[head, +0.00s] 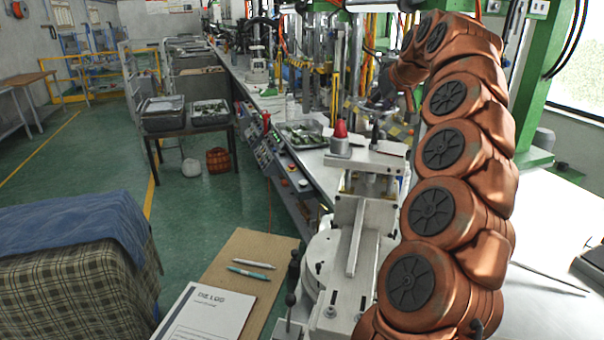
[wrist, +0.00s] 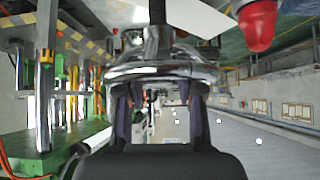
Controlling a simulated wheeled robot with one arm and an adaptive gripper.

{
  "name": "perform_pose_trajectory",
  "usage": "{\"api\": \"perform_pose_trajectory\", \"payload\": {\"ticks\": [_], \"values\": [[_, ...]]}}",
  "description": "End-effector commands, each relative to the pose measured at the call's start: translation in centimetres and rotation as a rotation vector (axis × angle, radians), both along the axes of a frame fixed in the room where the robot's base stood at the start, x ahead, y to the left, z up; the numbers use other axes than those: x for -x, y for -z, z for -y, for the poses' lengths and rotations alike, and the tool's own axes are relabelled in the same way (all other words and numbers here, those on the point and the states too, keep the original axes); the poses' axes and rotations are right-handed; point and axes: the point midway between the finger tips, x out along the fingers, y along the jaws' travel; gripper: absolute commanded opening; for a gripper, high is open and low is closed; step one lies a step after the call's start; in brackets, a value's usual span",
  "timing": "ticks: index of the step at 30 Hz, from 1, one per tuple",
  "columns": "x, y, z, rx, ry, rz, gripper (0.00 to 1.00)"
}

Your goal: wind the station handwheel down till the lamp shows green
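The station lamp is a red dome (head: 340,129) on a grey base on the bench fixture. It shows red, and it appears upside down in the wrist view (wrist: 258,24). The chrome handwheel (wrist: 168,69) fills the middle of the wrist view, its dark shaft running to the top edge. My gripper (wrist: 160,95) has its two fingers spread wide, with the tips close to the wheel's near rim, one towards each side. I cannot tell whether they touch it.
A white clamp fixture (head: 350,255) stands on the bench in front of the lamp. A metal tray (head: 303,135) lies left of the lamp. Green machine frames (wrist: 50,165) stand near the wheel. A board with papers (head: 240,262) and pens lies at the front.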

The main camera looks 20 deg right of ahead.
Motion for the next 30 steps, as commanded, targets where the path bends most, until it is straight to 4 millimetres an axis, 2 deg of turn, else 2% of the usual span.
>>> {"api": "perform_pose_trajectory", "payload": {"ticks": [1, 7, 9, 18, 30], "values": [[0.0, -0.5, 0.0, -0.002, -0.021, 0.0, 0.37], [0.0, -0.4, 0.0, -0.002, -0.098, 0.0, 0.37], [0.6, -0.5, 0.2, 0.003, -0.093, 0.004, 0.37], [3.2, -3.2, 0.2, 0.003, -0.093, 0.004, 0.37], [5.1, -5.3, 0.1, 0.004, -0.093, 0.005, 0.37]]}}
